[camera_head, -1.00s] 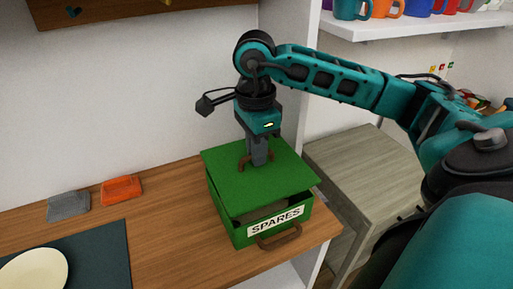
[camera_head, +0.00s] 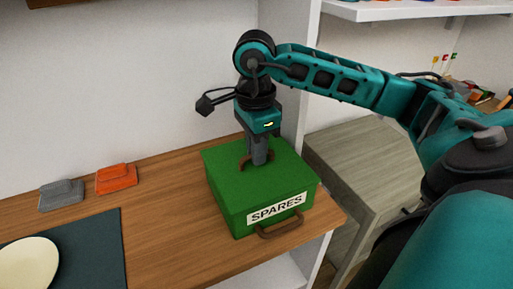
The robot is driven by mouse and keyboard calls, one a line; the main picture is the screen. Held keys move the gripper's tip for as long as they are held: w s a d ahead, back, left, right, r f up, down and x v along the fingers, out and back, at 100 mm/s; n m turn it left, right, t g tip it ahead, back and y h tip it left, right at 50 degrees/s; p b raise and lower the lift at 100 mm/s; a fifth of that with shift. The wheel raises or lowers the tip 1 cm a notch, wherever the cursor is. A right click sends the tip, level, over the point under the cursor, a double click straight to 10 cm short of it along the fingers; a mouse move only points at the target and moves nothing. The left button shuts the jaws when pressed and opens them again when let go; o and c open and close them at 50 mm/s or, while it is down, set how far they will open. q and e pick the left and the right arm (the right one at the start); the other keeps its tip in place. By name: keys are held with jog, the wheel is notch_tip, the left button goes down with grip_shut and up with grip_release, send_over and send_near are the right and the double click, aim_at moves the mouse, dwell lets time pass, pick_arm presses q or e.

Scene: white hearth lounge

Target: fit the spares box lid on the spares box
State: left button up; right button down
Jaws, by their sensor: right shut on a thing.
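The green spares box (camera_head: 238,221) stands on the wooden counter near its right end, with a white SPARES label (camera_head: 276,208) and a brown handle (camera_head: 280,228) on its front. The green spares box lid (camera_head: 282,177) lies on top of the box, level and covering it, with no gap visible at the front. My right gripper (camera_head: 257,160) points down at the middle of the lid and is shut on the brown lid handle, which is partly hidden by the fingers. My left gripper is not in view.
A cream plate (camera_head: 27,266) sits on a dark mat (camera_head: 98,252) at left. A white upright panel and a grey wooden cabinet (camera_head: 365,165) stand right of the box.

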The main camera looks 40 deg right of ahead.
jog(key=c, duration=1.1)
grip_release()
pick_arm(q)
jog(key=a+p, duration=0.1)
jog(key=p, duration=0.1)
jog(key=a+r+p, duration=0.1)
jog(key=p, duration=0.1)
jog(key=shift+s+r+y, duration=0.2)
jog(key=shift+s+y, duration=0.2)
pick_arm(e)
notch_tip(320, 180, up, 13)
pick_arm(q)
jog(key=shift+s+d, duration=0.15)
pick_arm(e)
jog(key=shift+s+a+f, duration=0.1)
